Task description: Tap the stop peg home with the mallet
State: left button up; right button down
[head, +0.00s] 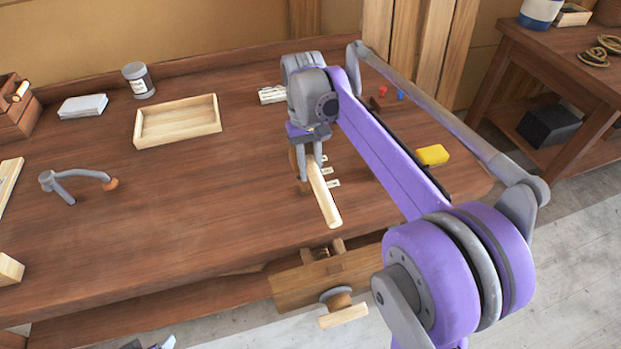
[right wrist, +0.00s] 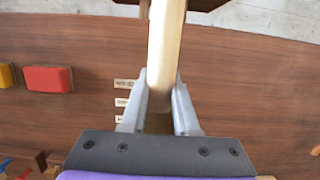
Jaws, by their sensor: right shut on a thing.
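My right gripper (head: 312,160) is shut on a pale wooden handle (head: 326,203), which I take to be the mallet's. It holds it over the bench's right half, with the free end toward the front edge. The right wrist view shows the handle (right wrist: 165,50) between the two fingers (right wrist: 160,95). A brown wooden part (head: 294,160) beside the fingers may be the mallet head; it is mostly hidden. Two short wooden posts, a left one (head: 307,257) and a right one (head: 338,246), stand by the front vise; I cannot tell whether either is the stop peg. My left gripper is out of view.
The vise (head: 330,281) juts from the bench (head: 215,185) front. A shallow tray (head: 178,121), a jar (head: 138,80) and a grey hooked tool (head: 75,182) are to the left. Small labels (head: 333,183) lie beside the handle. A yellow block (head: 432,155) is at right. The bench's middle is clear.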

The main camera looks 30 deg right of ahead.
jog(key=shift+s+a, duration=0.1)
jog(key=shift+s, duration=0.05)
dwell(0.5)
jog(key=x, duration=0.3)
jog(key=w+x, duration=0.1)
jog(key=x, duration=0.2)
jog(key=w+x, duration=0.1)
jog(key=x, duration=0.2)
jog(key=shift+s+f, duration=0.1)
jog(key=shift+f, duration=0.35)
jog(key=v, duration=0.3)
jog(key=s+v, duration=0.1)
jog(key=v, duration=0.2)
jog(key=s+v, duration=0.1)
jog(key=v, duration=0.2)
jog(key=shift+w+r, duration=0.15)
jog(key=shift+r, duration=0.4)
jog(key=shift+f, duration=0.1)
